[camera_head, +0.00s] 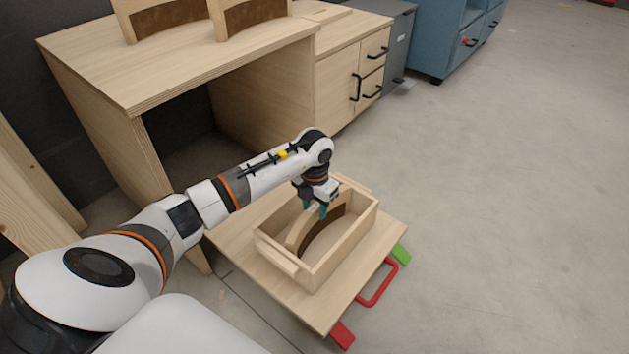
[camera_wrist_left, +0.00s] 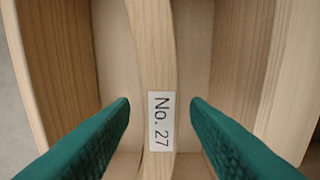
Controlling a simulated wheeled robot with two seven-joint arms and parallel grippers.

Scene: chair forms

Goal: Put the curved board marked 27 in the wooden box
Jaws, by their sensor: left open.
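The curved board marked 27 (camera_head: 326,229) stands on its edge inside the wooden box (camera_head: 353,241). Its pale top edge with the "No. 27" label (camera_wrist_left: 160,121) shows in the left wrist view, with box walls on both sides. My left gripper (camera_head: 316,211) is open over the board, inside the box opening. In the left wrist view its green fingers (camera_wrist_left: 160,110) lie one on each side of the board, with a gap to it on both sides. Whether the board touches the box floor is hidden. My right gripper is not in view.
The box stands on a low wooden platform (camera_head: 317,317) with a red handle (camera_head: 379,284) and red and green corner pieces. A wooden desk (camera_head: 150,80) behind it carries two more curved boards (camera_head: 165,18). Open floor (camera_head: 500,200) lies to the right.

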